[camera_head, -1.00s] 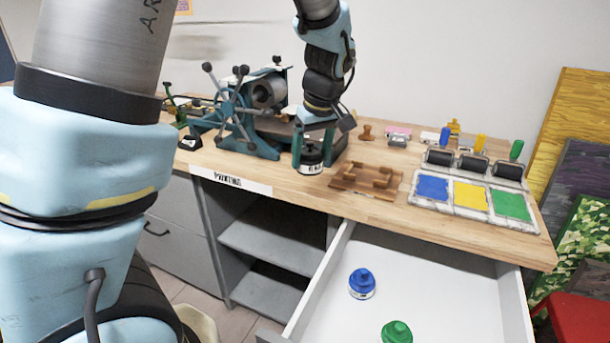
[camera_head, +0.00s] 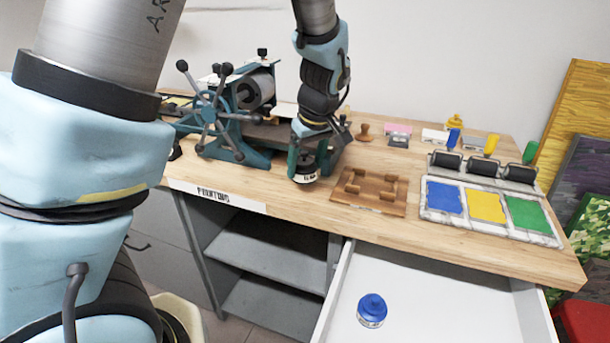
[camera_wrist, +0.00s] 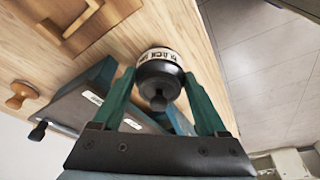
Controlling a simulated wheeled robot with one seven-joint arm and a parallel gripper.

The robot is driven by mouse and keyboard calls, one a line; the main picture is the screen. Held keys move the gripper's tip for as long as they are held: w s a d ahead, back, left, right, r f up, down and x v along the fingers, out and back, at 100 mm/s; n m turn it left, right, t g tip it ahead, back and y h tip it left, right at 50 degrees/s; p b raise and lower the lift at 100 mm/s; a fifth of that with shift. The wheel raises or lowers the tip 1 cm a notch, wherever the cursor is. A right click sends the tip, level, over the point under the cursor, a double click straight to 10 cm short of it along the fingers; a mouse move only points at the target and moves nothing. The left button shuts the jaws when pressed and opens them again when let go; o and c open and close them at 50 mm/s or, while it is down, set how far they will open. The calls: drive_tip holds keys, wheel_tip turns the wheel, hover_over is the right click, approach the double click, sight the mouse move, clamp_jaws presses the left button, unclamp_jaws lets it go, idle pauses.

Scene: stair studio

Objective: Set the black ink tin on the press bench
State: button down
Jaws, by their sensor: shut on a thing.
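The black ink tin (camera_head: 305,173) is a small dark pot with a white label. My gripper (camera_head: 306,163) is shut on it, over the front part of the press bench (camera_head: 270,197), beside the teal press. In the wrist view the tin (camera_wrist: 160,72) sits between the two green fingers of my gripper (camera_wrist: 160,85), its black knobbed lid towards the camera. The wooden bench top (camera_wrist: 190,30) lies behind it. I cannot tell whether the tin's base touches the bench.
The teal press (camera_head: 235,120) stands left of my gripper. A wooden frame (camera_head: 370,190) lies just right of it. An ink tray (camera_head: 490,208) with rollers is further right. An open drawer (camera_head: 430,300) below holds a blue ink tin (camera_head: 371,310).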

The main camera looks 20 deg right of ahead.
sight(306, 177)
drive_tip(key=shift+f+p, duration=0.3)
drive_tip(key=shift+f, duration=1.5)
drive_tip(key=shift+f, duration=0.2)
unclamp_jaws()
drive_tip(key=shift+r, duration=0.15)
